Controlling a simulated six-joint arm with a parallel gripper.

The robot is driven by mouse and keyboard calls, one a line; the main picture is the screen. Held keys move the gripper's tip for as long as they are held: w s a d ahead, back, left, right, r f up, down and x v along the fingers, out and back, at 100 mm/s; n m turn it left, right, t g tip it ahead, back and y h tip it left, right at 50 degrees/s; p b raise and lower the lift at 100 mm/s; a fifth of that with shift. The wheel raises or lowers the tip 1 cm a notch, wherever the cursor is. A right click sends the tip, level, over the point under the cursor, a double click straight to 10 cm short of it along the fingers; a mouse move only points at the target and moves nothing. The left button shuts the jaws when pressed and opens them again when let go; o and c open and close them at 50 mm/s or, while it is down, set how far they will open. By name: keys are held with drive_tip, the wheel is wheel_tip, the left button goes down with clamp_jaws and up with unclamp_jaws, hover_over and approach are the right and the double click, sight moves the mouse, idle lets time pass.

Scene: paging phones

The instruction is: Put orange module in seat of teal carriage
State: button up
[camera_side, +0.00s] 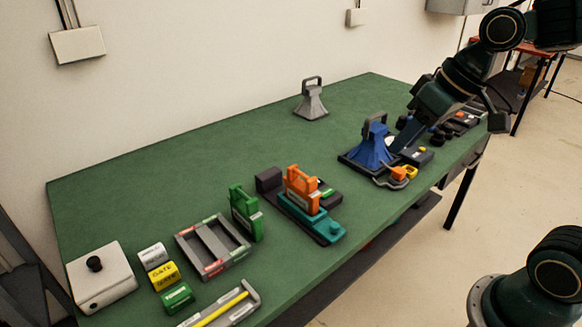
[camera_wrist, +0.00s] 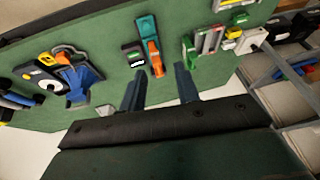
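The orange module (camera_side: 299,188) stands upright at the teal carriage (camera_side: 325,231) near the table's middle front. It appears to stand on the carriage, but I cannot tell whether it is fully down in the seat. In the wrist view the orange module (camera_wrist: 154,58) lies in line with the teal carriage (camera_wrist: 145,26), beyond my fingertips. My gripper (camera_wrist: 160,82) is open, with nothing between its two fingers. In the side view my arm is at the right, above the blue handled block, apart from the module; the fingertips are hard to make out there.
A blue handled block (camera_side: 372,143) sits on a dark base at the right. A green module (camera_side: 243,213) and a grey tray (camera_side: 218,272) stand left of the carriage. A grey handled block (camera_side: 311,99) stands at the back. The table's (camera_side: 180,170) back left is clear.

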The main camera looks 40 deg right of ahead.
drive_tip(key=s+d+h, duration=0.1)
drive_tip(key=s, duration=0.9)
drive_tip(key=shift+d+f+t+h, duration=0.2)
drive_tip(key=shift+d+t+h, duration=0.15)
drive_tip(key=shift+t+h, duration=0.05)
